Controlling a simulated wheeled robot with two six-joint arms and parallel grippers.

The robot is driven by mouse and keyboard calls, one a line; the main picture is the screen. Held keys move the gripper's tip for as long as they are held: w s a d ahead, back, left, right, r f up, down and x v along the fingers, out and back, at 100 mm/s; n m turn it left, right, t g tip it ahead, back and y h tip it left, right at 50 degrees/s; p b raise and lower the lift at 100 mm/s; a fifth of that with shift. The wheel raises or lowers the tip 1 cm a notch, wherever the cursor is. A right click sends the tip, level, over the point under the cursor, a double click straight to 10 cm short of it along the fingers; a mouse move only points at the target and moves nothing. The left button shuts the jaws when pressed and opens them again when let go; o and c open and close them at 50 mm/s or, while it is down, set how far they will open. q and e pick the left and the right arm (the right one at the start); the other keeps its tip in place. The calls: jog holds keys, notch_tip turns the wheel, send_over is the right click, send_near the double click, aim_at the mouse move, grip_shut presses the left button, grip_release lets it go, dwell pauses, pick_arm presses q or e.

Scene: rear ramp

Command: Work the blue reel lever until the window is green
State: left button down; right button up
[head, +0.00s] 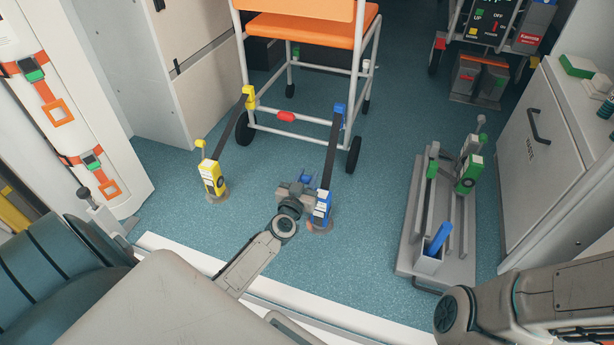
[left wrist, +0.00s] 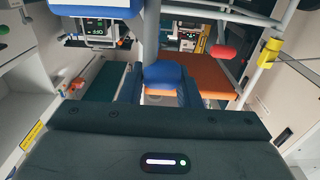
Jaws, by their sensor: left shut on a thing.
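The blue reel (head: 321,208) stands on the floor, with a dark strap running up from it to a blue hook (head: 340,110) on the chair frame. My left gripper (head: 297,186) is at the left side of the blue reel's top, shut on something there. That is where the blue reel lever would be; the lever itself is hidden by the gripper. The reel's window is too small to read its colour. In the left wrist view my dark gripper body fills the lower part, with a blue part (left wrist: 165,75) beyond it. My right gripper is out of view.
A yellow reel (head: 213,178) with its own strap stands to the left. The orange chair (head: 310,28) is behind the reels. A grey rack (head: 458,262) with green and blue parts lies to the right. Blue floor is clear between rack and reel.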

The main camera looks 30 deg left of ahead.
pick_arm(q)
jog(key=shift+s+d+f+t+b, duration=0.1)
jog(key=shift+s+f+t+b, duration=0.3)
jog(key=shift+b, duration=0.65)
jog(key=shift+s+r, duration=0.15)
jog(key=shift+s, duration=0.15)
jog(key=shift+s+d+b, duration=0.15)
jog(key=shift+s+b, duration=0.15)
jog(key=shift+s, duration=0.1)
jog(key=shift+s+d+p, duration=0.15)
jog(key=shift+s+p, duration=0.3)
jog(key=shift+s, duration=0.2)
jog(key=shift+s+d+f+p, duration=0.1)
jog(key=shift+s+f+p, duration=0.15)
jog(key=shift+s, duration=0.15)
jog(key=shift+s+d+f+p, duration=0.1)
jog(key=shift+s+p, duration=0.1)
jog(key=shift+s, duration=0.15)
jog(key=shift+s+d+f+p, duration=0.15)
jog(key=shift+s+f+p, duration=0.3)
jog(key=shift+s+f, duration=0.5)
jog(key=shift+s, duration=0.1)
